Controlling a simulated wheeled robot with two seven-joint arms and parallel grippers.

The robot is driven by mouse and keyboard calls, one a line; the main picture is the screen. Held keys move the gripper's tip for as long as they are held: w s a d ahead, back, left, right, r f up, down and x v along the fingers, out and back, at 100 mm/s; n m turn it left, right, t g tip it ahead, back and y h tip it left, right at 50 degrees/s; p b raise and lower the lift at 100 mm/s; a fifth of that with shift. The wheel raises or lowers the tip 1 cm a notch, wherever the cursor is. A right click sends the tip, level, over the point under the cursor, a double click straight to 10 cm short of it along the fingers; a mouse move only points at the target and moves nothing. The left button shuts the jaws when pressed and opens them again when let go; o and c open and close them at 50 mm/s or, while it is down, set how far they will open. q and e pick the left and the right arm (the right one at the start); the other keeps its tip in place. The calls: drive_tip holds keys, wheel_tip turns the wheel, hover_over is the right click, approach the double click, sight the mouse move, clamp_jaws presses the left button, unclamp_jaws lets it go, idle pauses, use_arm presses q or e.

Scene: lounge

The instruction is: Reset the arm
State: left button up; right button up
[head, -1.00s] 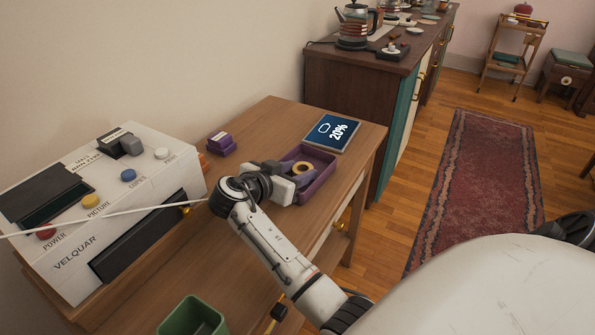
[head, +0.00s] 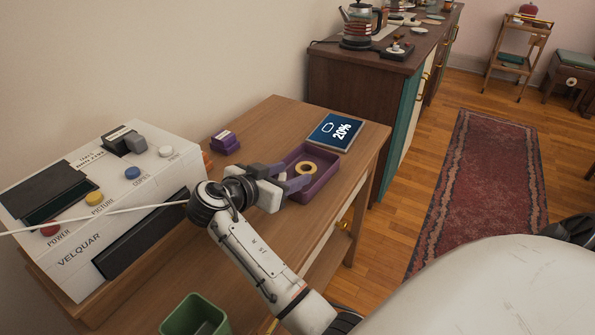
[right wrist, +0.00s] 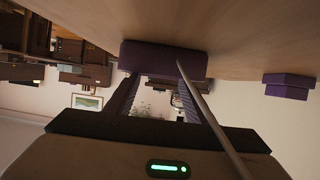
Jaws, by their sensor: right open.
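My right arm comes in from the lower right in the head view. Its right gripper (head: 288,178) is open, with two separate dark fingers at the near left side of a purple tray (head: 325,183). I see nothing between the fingers. In the right wrist view the open fingers (right wrist: 165,92) point toward the purple tray (right wrist: 150,55), and the picture is upside down. I cannot tell whether the fingertips touch the tray. My left gripper is not in view.
A green bin (head: 195,318) stands in front. A thin pale rod (head: 100,216) crosses the machine.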

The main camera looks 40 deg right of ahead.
drive_tip(key=shift+v, duration=1.05)
